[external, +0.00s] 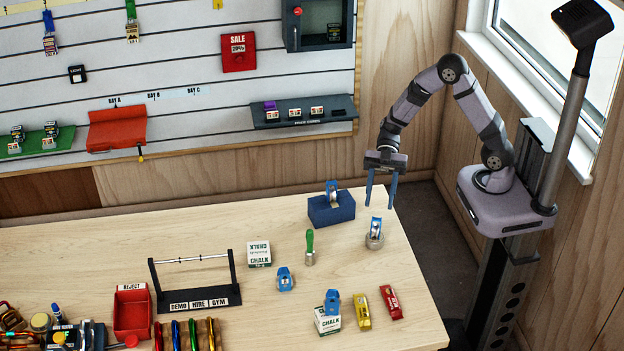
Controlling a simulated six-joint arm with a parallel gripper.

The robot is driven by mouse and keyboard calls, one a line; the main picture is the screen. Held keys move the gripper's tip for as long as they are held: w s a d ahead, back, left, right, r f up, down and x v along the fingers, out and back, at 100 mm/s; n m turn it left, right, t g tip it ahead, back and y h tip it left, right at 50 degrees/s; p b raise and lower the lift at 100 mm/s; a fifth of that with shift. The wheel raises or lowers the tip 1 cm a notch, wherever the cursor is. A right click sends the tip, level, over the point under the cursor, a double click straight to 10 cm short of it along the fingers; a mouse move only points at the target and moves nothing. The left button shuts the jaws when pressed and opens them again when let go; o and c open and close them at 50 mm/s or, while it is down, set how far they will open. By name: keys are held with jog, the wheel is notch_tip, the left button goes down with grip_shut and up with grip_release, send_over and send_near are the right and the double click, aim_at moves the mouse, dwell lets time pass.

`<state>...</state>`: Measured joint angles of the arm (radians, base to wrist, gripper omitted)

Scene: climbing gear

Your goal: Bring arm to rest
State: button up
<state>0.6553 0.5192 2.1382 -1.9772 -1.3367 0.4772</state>
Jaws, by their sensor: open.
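My arm (450,80) reaches up from its base and bends down over the far right corner of the table. My gripper (380,205) points down with its two fingers apart and nothing between them. Its fingertips appear near the blue block (340,212) and the small round metal cup (375,243); I cannot tell the exact height above the table. A blue device (332,190) sits on the blue block, and another blue device (376,226) stands in the cup.
The wooden table (210,240) holds a demo rack (200,299), a red reject bin (132,312), chalk boxes (259,253), a green-handled tool (309,245), and yellow (362,312) and red (391,302) devices. A slatted wall with shelves (304,111) stands behind.

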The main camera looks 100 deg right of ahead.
jog(key=w+d+r+m+t+h+p, duration=0.3)
jog(key=w+r+m+t+h, duration=0.35)
jog(key=w+h, duration=0.35)
jog(key=s+f+m+g+h, duration=0.1)
jog(key=s+f+m+g, duration=0.1)
jog(key=s, duration=0.3)
jog(key=s+f+m+g+h+b, duration=0.1)
jog(key=s+f+m+g, duration=0.1)
jog(key=s+f, duration=0.3)
jog(key=s+f+m+g+h+b, duration=0.1)
jog(key=s+f+m+g, duration=0.1)
jog(key=s, duration=0.5)
jog(key=shift+s+a+f+m+g, duration=0.1)
jog(key=shift+f+m+g, duration=0.2)
jog(key=shift+g, duration=0.4)
jog(key=shift+s+f+m+g, duration=0.1)
jog(key=shift+f+g, duration=0.25)
jog(key=shift+g, duration=0.3)
jog(key=s+a+f+g+b, duration=0.1)
jog(key=s+a+g, duration=0.1)
jog(key=s, duration=0.5)
jog(key=shift+s+a+g+y, duration=0.3)
jog(key=shift+a+g, duration=0.1)
jog(key=shift+g, duration=0.1)
